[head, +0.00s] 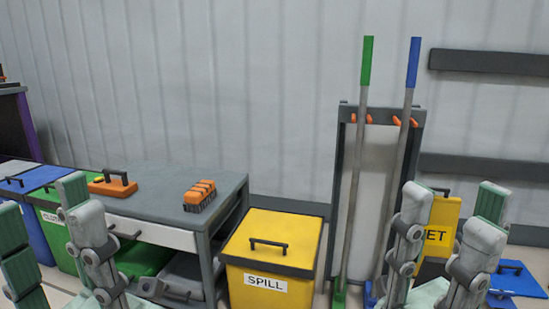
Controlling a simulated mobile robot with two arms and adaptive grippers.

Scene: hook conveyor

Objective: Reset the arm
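My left gripper (42,207) is raised at the lower left. Its two grey fingers with green pads stand apart with nothing between them. My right gripper (453,205) is raised at the lower right, its fingers also spread and empty. It stands in front of a yellow sign (441,222) reading "ET", the rest of its word hidden by a finger. The wrists and most of both arms are outside the picture.
A rack (337,190) holds green-handled (367,60) and blue-handled (413,62) poles. Blue and green bins are left.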

